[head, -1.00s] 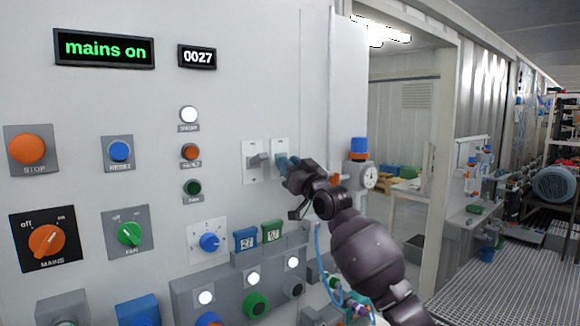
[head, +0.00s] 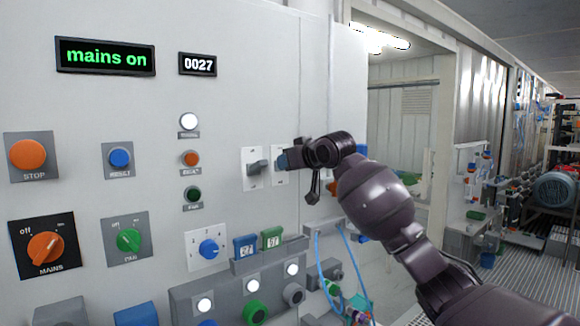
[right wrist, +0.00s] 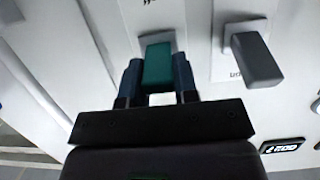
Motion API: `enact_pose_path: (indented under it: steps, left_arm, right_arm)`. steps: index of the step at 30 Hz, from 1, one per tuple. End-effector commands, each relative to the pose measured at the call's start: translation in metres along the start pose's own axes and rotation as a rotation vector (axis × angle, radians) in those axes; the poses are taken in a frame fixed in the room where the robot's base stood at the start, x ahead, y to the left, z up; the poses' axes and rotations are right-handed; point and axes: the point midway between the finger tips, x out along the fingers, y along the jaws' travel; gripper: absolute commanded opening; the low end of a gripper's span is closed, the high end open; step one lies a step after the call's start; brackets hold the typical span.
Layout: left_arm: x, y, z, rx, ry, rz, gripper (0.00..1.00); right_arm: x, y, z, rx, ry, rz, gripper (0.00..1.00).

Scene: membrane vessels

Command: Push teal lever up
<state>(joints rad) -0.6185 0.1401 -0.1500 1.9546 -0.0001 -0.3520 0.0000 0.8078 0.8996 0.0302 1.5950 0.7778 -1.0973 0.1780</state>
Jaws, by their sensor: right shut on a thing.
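The teal lever (right wrist: 158,66) shows in the right wrist view, standing out from its white plate (right wrist: 150,14). My right gripper (head: 283,161) is at this plate on the panel in the head view. In the wrist view its two blue fingers lie on either side of the lever, shut on it. In the head view the gripper hides the lever. My left gripper is in neither view.
A grey lever (head: 259,167) on its own plate is close beside, to the left in the head view; it also shows in the wrist view (right wrist: 256,60). Blue and green tags (head: 271,238) and a ledge of lamps and buttons (head: 225,300) are below. An open doorway (head: 405,120) is to the right.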

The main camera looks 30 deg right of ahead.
Motion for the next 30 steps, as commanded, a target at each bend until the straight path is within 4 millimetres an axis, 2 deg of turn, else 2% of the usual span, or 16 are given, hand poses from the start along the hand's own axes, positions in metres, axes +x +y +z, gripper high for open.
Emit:
enact_pose_path:
  steps: [12, 29, 30]
  left_arm:
    - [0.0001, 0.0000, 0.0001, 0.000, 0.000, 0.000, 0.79]
    - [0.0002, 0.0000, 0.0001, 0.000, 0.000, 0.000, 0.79]
    - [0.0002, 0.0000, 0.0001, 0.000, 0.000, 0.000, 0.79]
  right_arm:
    - [0.0015, 0.0005, -0.0084, 0.000, -0.188, 0.001, 0.04]
    - [0.0019, 0.0001, -0.0090, 0.000, -0.214, 0.000, 0.04]
    - [0.0019, 0.0001, -0.0090, 0.000, -0.213, 0.000, 0.34]
